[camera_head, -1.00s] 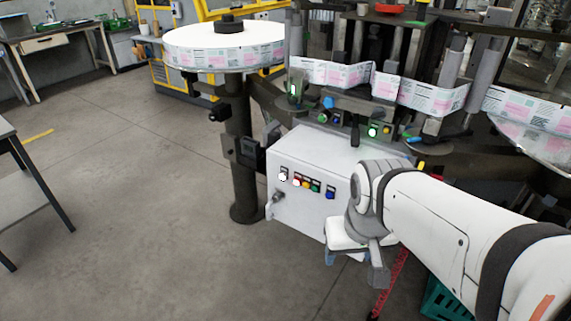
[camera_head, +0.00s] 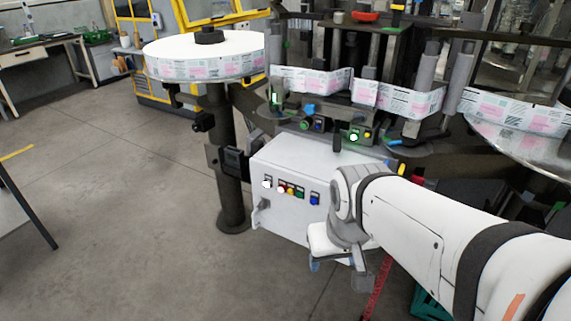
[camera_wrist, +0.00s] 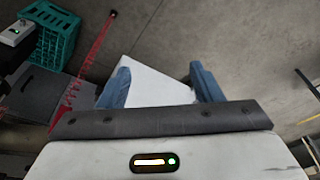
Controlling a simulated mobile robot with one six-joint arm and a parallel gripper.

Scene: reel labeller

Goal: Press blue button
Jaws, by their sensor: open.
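The blue button (camera_head: 314,199) is at the right end of the row on the front of a white control box (camera_head: 290,222). My gripper (camera_head: 337,274) hangs to the right of the box's front and below the button's height, apart from the button in the picture. In the wrist view my gripper (camera_wrist: 160,82) shows two blue fingers spread wide. The white box (camera_wrist: 158,88) shows between and beyond the fingers; whether it touches them I cannot tell. The button is not visible in the wrist view.
A white lamp or button (camera_head: 267,184), a red button (camera_head: 281,188) and a green button (camera_head: 299,192) share the panel. A label reel (camera_head: 205,62) stands behind.

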